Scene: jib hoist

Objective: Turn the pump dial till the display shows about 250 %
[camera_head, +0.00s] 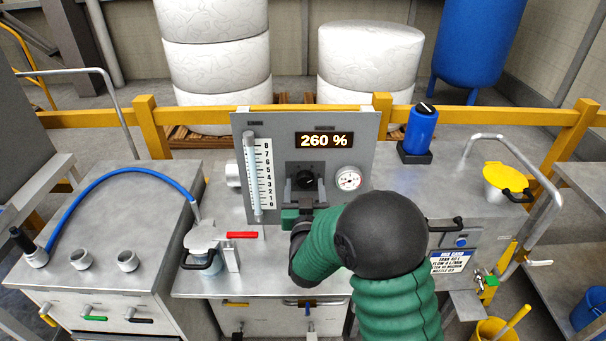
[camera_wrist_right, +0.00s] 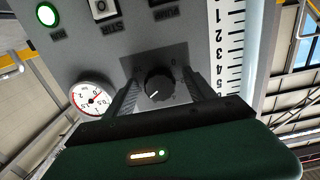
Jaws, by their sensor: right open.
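The pump dial (camera_head: 306,178) is a black knob low on the upright grey panel (camera_head: 361,127). The display (camera_head: 324,141) above it reads 260 %. My right gripper (camera_head: 305,184) is at the panel, with one finger on each side of the dial. In the right wrist view the dial (camera_wrist_right: 159,85) sits between the open fingers (camera_wrist_right: 160,92), with a gap visible on both sides. Its white pointer mark shows toward the lower left in that view. My left gripper is not in view.
A round gauge (camera_head: 348,181) is right of the dial and a level scale (camera_head: 260,175) is left. A red-handled valve (camera_head: 242,235) and a blue hose (camera_head: 120,172) are farther left. A blue bottle (camera_head: 421,130) stands right of the panel.

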